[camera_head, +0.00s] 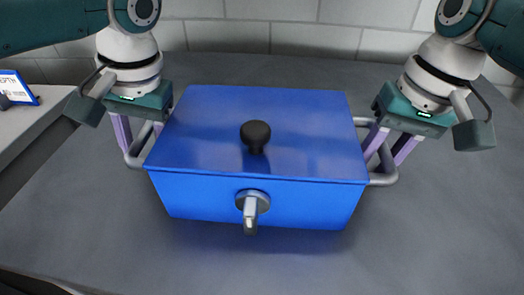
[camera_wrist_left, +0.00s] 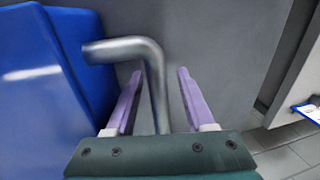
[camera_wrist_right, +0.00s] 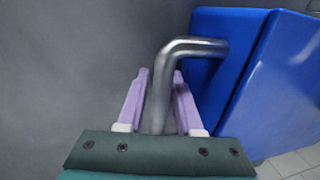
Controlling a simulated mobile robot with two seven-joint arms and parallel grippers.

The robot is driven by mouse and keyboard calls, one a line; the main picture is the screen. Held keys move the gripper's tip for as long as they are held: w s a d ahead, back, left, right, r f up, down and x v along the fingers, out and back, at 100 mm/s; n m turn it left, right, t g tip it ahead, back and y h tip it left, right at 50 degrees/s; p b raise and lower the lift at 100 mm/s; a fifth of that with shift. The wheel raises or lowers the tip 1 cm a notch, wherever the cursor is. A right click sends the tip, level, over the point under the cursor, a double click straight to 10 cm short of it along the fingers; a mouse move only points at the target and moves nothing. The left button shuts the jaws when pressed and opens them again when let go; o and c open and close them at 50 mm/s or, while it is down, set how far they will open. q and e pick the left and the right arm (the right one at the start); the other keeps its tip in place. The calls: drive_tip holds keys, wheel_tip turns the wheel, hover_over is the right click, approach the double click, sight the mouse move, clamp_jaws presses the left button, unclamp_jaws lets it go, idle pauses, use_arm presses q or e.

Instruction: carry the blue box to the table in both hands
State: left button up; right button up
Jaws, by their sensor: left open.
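The blue box (camera_head: 262,203) has a lid with a black knob (camera_head: 255,135), a metal spout or latch on its front, and a bent metal bar handle at each side. My left gripper (camera_head: 137,150) is open at the left handle (camera_head: 134,160). The left wrist view shows that handle (camera_wrist_left: 155,80) between the spread fingers (camera_wrist_left: 159,75), with a gap beside it. My right gripper (camera_head: 385,160) is at the right handle (camera_head: 384,179). In the right wrist view its fingers (camera_wrist_right: 161,75) are close against both sides of the bar (camera_wrist_right: 165,65).
The box is over a wide dark grey surface (camera_head: 440,230), clear around it. A pale ledge (camera_head: 30,125) with a small blue-and-white card (camera_head: 17,86) is at the left. A light block wall (camera_head: 300,38) stands behind.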

use_arm(q)
drive_tip(key=c, duration=0.5)
use_arm(e)
drive_tip(key=c, duration=0.5)
use_arm(q)
clamp_jaws()
use_arm(e)
clamp_jaws()
use_arm(q)
drive_tip(key=shift+r, duration=0.15)
use_arm(e)
drive_tip(key=shift+r, duration=0.15)
